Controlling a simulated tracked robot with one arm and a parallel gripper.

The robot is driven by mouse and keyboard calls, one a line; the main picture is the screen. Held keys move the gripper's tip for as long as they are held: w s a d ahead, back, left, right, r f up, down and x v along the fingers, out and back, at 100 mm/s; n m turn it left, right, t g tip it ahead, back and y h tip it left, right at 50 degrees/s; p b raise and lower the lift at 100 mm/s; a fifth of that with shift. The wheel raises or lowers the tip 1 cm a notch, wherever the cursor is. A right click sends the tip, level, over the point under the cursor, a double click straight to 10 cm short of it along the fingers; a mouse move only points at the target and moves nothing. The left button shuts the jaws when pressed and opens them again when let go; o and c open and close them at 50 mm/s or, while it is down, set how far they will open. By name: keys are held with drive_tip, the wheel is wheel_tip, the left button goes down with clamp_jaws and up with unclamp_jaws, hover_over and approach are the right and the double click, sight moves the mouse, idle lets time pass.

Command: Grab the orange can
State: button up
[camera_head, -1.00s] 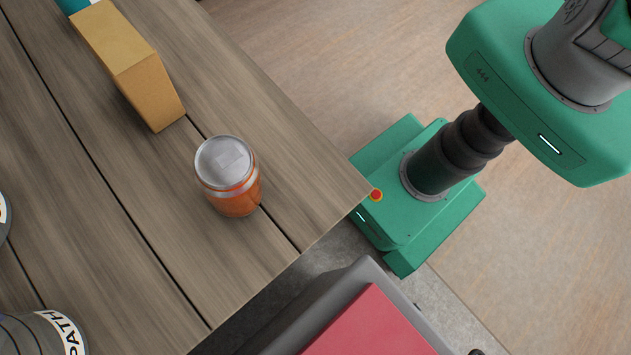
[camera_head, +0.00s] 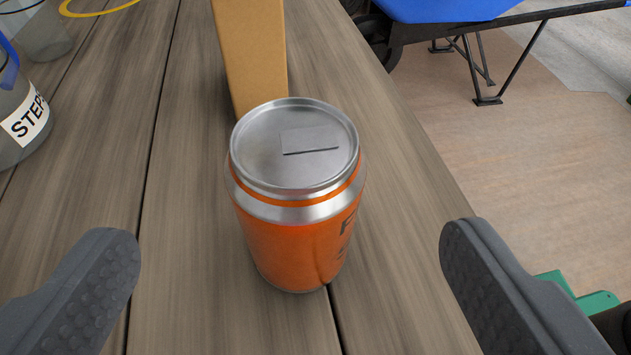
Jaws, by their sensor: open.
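The orange can (camera_head: 295,245) stands upright on the wooden table, with a silver top facing up towards the camera. My gripper (camera_head: 285,258) is open, with one dark grey finger at the lower left and the other at the lower right. The can is between the two fingers in the picture, with a clear gap on each side. Neither finger appears to touch it. The lower ends of the fingers run out of the frame.
A tan cardboard box (camera_head: 252,55) stands right behind the can. A clear container with a lettered label (camera_head: 25,118) stands at the left. A blue wheelbarrow-like object (camera_head: 445,8) is beyond.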

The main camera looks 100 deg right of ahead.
sight(290, 198)
drive_tip(key=x, duration=0.5)
drive_tip(key=shift+b+x, duration=0.3)
drive_tip(key=shift+x, duration=2.35)
drive_tip(key=shift+f, duration=0.2)
drive_tip(key=c, duration=1.1)
